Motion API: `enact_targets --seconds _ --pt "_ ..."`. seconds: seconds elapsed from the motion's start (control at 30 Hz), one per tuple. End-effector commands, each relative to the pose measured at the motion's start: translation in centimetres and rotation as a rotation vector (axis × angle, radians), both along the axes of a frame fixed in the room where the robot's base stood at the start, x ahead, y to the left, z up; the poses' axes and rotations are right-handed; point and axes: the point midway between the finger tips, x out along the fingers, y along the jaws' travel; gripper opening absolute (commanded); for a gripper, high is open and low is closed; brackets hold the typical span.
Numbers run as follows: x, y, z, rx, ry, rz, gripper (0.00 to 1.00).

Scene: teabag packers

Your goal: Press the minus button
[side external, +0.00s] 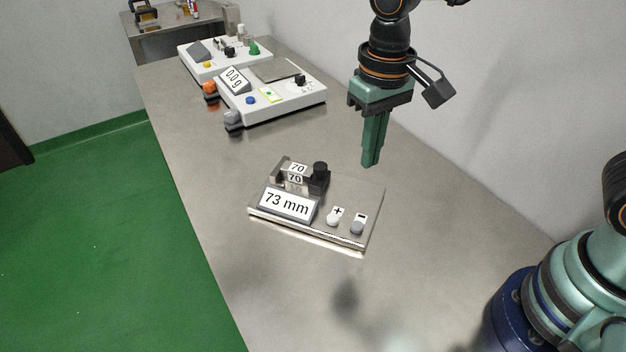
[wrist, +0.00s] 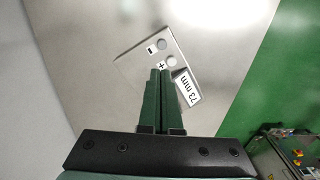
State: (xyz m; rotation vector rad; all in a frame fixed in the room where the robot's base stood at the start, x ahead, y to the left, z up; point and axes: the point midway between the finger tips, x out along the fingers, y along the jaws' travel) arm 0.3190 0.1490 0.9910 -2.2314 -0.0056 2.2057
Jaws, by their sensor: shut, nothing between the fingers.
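The minus button (side external: 357,228) is a round grey knob below a "-" label, at the front right corner of a small metal device (side external: 345,240). In the wrist view the minus button (wrist: 162,43) lies beyond my fingertips. The plus button (side external: 333,219) is paler and sits just left of it, under a "+" label. A tilted display (side external: 287,204) on the device reads "73 mm". My gripper (side external: 370,162) points down with its fingers shut and empty, above and behind the device, clear of both buttons. The fingers also show in the wrist view (wrist: 160,73).
A black knob (side external: 320,169) and two small "70" tags stand at the back of the device. A white scale unit (side external: 290,106) reading "0.0 g" and another white unit (side external: 200,68) stand farther back on the metal table (side external: 300,300). A wall borders the table's right side.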

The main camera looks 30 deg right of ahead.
Motion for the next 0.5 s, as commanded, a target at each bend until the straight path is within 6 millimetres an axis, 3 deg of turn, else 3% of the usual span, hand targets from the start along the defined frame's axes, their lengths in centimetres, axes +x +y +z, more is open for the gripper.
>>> enact_targets --seconds 0.5 --pt "-0.06 0.45 -0.61 -0.006 0.013 0.000 0.00"
